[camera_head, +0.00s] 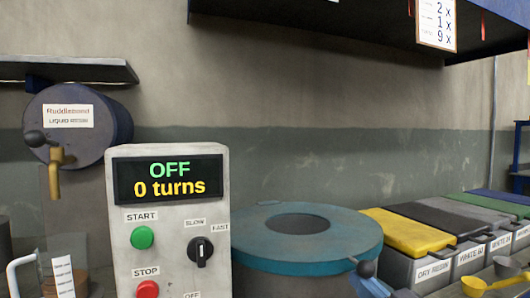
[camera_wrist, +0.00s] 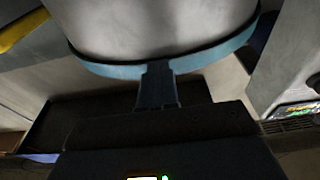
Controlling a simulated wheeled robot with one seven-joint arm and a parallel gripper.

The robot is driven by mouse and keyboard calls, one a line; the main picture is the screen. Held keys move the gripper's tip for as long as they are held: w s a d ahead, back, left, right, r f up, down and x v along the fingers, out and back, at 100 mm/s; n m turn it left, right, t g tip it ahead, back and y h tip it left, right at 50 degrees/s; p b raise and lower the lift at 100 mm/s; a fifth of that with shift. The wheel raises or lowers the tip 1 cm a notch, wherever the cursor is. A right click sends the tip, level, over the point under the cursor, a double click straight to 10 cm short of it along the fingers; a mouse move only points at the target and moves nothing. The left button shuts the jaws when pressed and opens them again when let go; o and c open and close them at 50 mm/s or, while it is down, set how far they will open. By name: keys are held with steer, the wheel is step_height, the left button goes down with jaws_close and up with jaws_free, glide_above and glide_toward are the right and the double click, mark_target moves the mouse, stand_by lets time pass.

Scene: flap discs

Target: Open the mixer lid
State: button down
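The mixer (camera_head: 280,284) stands right of the control panel, with its round blue lid (camera_head: 306,248) lying flat and closed on top. A dark opening (camera_head: 303,222) shows in the lid's middle. In the wrist view the grey drum (camera_wrist: 160,25) and the blue lid rim (camera_wrist: 105,70) cross the top. My gripper (camera_wrist: 157,72) appears there as a dark shape close to the rim. I cannot tell whether its fingers are apart, or whether they touch the rim.
The control panel (camera_head: 168,230) reads OFF and 0 turns. Left of it are a liquid drum (camera_head: 80,125) with a tap and clear containers (camera_head: 60,265). A shelf (camera_head: 340,20) overhangs above.

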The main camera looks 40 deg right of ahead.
step_height(320, 180, up, 10)
steer(key=p, duration=0.8)
steer(key=shift+w+d+r+p, duration=0.1)
steer(key=shift+w+r+p, duration=0.1)
steer(key=shift+p, duration=0.2)
steer(key=w+r+t+p, duration=0.1)
steer(key=w+r+p, duration=0.2)
steer(key=r+p, duration=0.7)
steer(key=w+d+r+p, duration=0.4)
steer(key=w+r+p, duration=0.2)
steer(key=w+r, duration=0.45)
steer(key=w+d+r+g, duration=0.1)
steer(key=w+d+r, duration=0.2)
steer(key=w, duration=0.7)
steer(key=w+d+r+g, duration=0.1)
steer(key=w+d+r, duration=0.2)
steer(key=w, duration=0.8)
steer(key=w+d+r+g, duration=0.1)
steer(key=w+d+r, duration=0.2)
steer(key=w, duration=0.7)
steer(key=shift+w+r+y+b, duration=0.3)
steer(key=shift+r+y+b, duration=0.1)
steer(key=shift+r, duration=0.5)
steer(key=shift+s, duration=0.15)
